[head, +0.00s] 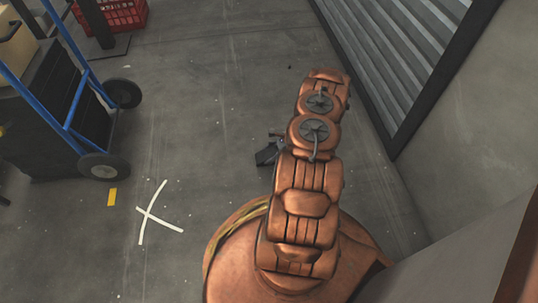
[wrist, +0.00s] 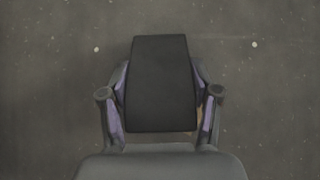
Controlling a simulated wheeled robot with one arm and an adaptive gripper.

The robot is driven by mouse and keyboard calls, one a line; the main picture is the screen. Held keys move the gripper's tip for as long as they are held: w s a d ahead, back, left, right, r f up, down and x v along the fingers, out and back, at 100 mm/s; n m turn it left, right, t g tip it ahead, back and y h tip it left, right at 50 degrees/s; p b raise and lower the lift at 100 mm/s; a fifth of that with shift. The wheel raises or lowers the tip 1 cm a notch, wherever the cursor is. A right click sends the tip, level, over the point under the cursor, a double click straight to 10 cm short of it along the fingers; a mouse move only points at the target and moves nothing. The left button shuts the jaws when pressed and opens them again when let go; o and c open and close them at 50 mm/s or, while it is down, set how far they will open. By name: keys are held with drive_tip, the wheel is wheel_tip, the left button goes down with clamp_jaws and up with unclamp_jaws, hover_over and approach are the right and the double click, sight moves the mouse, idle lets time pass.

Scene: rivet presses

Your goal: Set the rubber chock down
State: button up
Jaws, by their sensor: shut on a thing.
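The rubber chock (wrist: 160,85) is a black wedge-shaped block, narrower at its far end in the wrist view. My gripper (wrist: 160,105) is shut on it, with one finger against each side. In the head view the dark chock (head: 265,156) shows just left of my copper-coloured arm, partly hidden by it. Bare concrete floor lies behind the chock in the wrist view. I cannot tell how high the chock is above the floor, or whether it touches it.
A white taped cross (head: 154,212) and a yellow strip (head: 112,197) mark the floor at the left. A blue hand truck (head: 70,100) with black wheels stands beyond them, and a red crate (head: 122,13) is at the back. A shutter (head: 400,50) lines the right. Floor between is clear.

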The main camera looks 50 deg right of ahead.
drive_tip(key=o, duration=1.4)
drive_tip(key=shift+o, duration=0.2)
